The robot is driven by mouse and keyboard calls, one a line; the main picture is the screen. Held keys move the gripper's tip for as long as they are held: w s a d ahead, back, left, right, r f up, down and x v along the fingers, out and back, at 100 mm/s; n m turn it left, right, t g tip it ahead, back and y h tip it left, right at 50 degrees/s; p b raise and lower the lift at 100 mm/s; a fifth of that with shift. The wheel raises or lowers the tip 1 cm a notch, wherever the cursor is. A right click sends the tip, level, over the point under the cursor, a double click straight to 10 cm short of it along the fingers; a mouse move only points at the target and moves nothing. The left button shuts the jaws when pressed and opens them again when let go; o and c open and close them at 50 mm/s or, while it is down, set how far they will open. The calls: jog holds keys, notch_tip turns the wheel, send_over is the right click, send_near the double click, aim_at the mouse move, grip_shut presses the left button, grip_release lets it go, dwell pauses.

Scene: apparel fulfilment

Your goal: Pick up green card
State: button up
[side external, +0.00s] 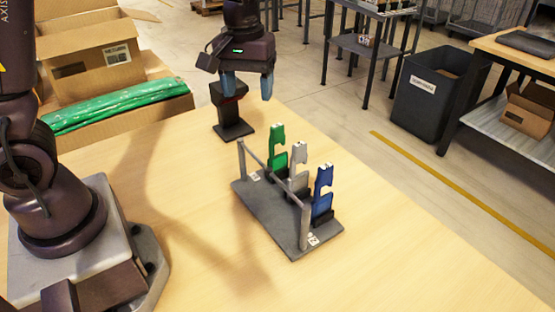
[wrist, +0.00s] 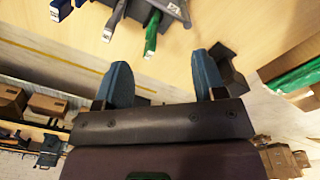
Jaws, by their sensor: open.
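The green card (side external: 278,150) stands upright in a slot at the far end of a grey rack (side external: 262,215) on the wooden table. It also shows in the wrist view (wrist: 151,35), near the top middle. A grey card (side external: 299,165) and a blue card (side external: 322,190) stand beside it in the same rack. My gripper (side external: 247,86) is open and empty, with blue fingers pointing down. It is above and beyond the rack, apart from the green card. In the wrist view the two fingers (wrist: 160,85) are spread wide with nothing between them.
A black stand (side external: 233,128) is on the table below my gripper. A cardboard box (side external: 92,60) and a green wrapped bundle (side external: 112,107) lie at the left back. A dark bin (side external: 432,95) is on the floor beyond. The table right of the rack is clear.

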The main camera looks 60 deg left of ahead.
aim_at(276, 137)
jog(key=w+f+n, duration=0.1)
jog(key=w+n, duration=0.1)
jog(key=w+a+f+n, duration=0.1)
jog(key=w+n, duration=0.2)
jog(key=w+a+n, duration=0.1)
jog(key=w+n, duration=0.1)
jog(key=shift+w+f+n, duration=0.15)
jog(key=shift+f+n, duration=0.25)
jog(key=shift+w+r+n, duration=0.1)
jog(key=shift+n, duration=0.8)
notch_tip(276, 137, down, 13)
jog(key=c, duration=1)
